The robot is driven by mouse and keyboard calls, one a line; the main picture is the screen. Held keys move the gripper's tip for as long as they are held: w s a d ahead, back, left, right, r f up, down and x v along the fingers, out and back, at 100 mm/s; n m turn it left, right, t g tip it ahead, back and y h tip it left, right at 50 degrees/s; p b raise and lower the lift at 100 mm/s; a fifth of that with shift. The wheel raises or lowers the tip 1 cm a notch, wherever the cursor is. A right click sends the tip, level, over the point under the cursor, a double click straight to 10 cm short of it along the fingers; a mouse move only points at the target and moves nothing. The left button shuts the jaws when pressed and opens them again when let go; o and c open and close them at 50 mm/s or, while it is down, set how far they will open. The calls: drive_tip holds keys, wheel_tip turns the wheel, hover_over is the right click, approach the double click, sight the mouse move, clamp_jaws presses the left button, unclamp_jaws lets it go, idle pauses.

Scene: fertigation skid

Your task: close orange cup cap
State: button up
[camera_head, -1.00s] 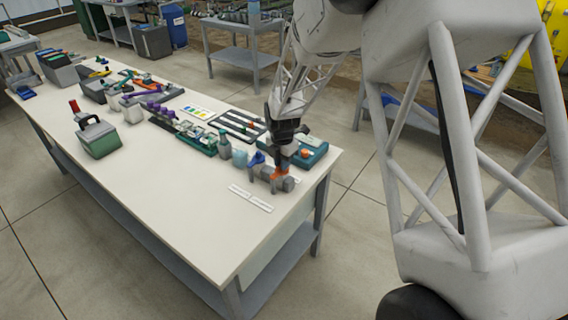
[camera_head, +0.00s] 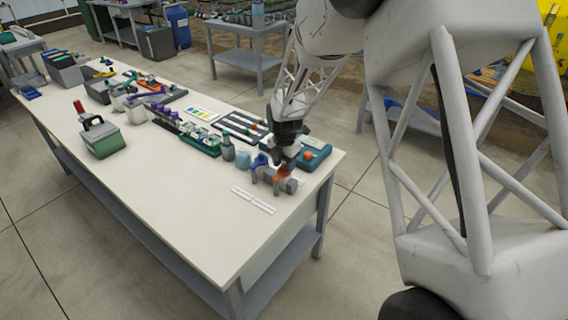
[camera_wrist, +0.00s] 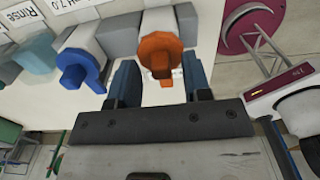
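The orange cup cap (camera_wrist: 160,52) shows in the wrist view on a white and grey cup, with a notched handle or tab pointing toward my gripper. My gripper (camera_wrist: 160,78) is open, with one dark blue finger on each side of the orange tab. Gaps show between the fingers and the tab, and nothing is held. In the head view the orange cap (camera_head: 290,171) is a small patch under my gripper (camera_head: 285,164) at the table's right end, partly hidden by it. The seating of the cap cannot be told.
Labels reading "Rinse" and "pH 7.0" lie beyond. A teal case (camera_head: 314,154) stands close behind. The table front (camera_head: 215,225) is mostly clear.

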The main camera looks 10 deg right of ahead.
sight(284, 164)
drive_tip(key=shift+r, duration=0.15)
drive_tip(key=shift+r, duration=3.75)
